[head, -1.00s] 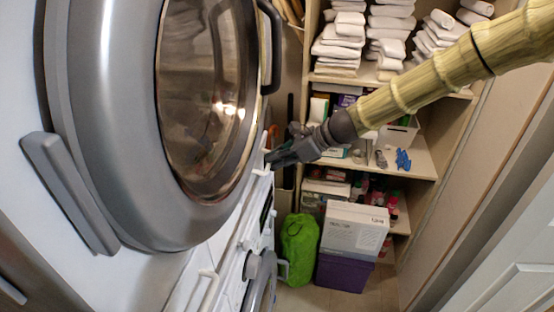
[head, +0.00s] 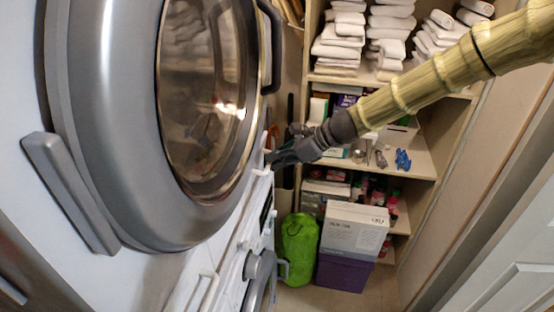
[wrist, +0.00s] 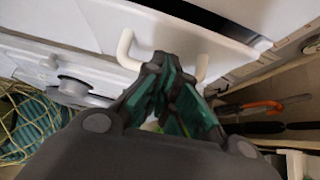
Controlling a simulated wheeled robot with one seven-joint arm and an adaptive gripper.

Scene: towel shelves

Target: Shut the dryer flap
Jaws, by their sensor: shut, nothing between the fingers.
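The upper machine's round door (head: 120,120) fills the left of the head view, with a grey rim, tinted glass and a dark handle (head: 272,50) at its right edge. I cannot tell whether it is fully seated. Below it is a white front with a pale bar handle (head: 262,166). My gripper (head: 272,157) is shut and empty beside that handle. In the wrist view my gripper (wrist: 165,65) covers the middle of a white handle (wrist: 125,48) on a white panel. Whether they touch is unclear. I cannot tell which panel is the flap.
Shelves (head: 400,160) with folded towels (head: 340,45) and small items stand behind my arm. A green bag (head: 299,250) and a white box (head: 355,230) on a purple box (head: 343,272) stand low. A lower machine's knob (wrist: 72,88) shows in the wrist view.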

